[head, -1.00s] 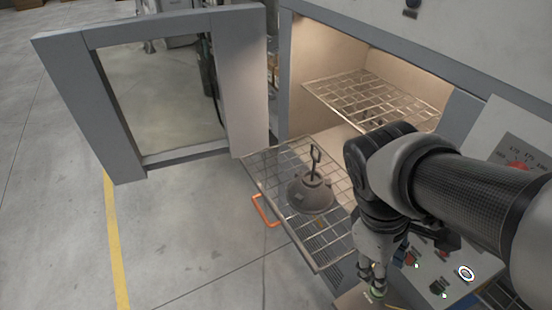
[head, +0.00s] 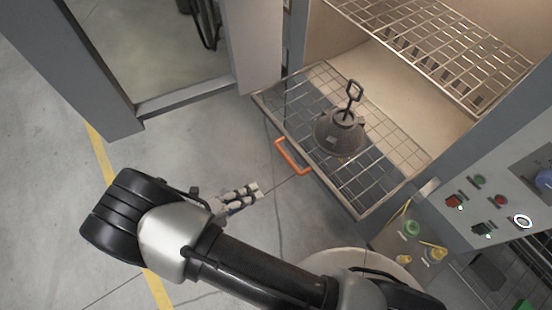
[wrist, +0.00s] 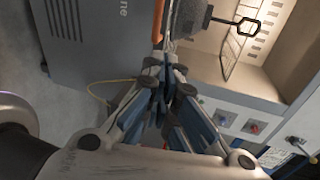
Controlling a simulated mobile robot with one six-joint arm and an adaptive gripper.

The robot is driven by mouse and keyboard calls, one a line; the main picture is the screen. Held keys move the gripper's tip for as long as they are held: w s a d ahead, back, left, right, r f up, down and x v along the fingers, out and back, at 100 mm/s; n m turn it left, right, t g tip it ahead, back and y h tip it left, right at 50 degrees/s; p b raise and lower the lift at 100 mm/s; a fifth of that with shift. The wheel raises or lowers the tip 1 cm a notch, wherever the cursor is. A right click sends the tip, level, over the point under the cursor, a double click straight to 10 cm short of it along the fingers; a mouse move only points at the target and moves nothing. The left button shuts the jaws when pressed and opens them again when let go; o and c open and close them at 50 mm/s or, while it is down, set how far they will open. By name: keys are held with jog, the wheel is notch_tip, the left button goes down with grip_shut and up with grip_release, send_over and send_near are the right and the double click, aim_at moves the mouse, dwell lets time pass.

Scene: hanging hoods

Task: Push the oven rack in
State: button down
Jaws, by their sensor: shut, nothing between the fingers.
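The lower oven rack (head: 385,170) is pulled out of the open oven, and its wire grid shows in the head view. An orange handle (head: 292,157) is on its front edge. A dark bell-shaped hood with a hook (head: 340,132) stands on the rack. My gripper (head: 258,188) is shut and empty, in front of the rack and a little left of the orange handle, apart from it in the head view. In the wrist view my gripper (wrist: 160,62) points toward the orange handle (wrist: 158,20), which shows just beyond the fingertips; whether they touch is unclear there.
The oven door (head: 190,100) stands open at the left. An upper rack (head: 440,50) is inside the oven. A control panel (head: 495,205) is at the right. A round white surface and small coloured items (head: 412,228) lie below it. The floor at left is free.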

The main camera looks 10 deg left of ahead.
jog(key=w+d+f+n+b, duration=0.1)
jog(key=w+d+f, duration=0.3)
jog(key=w+d, duration=0.4)
jog(key=shift+w+f+t+b, duration=0.15)
jog(key=shift+w+t+b, duration=0.25)
jog(key=shift+w+b, duration=0.55)
jog(key=shift+w, duration=0.2)
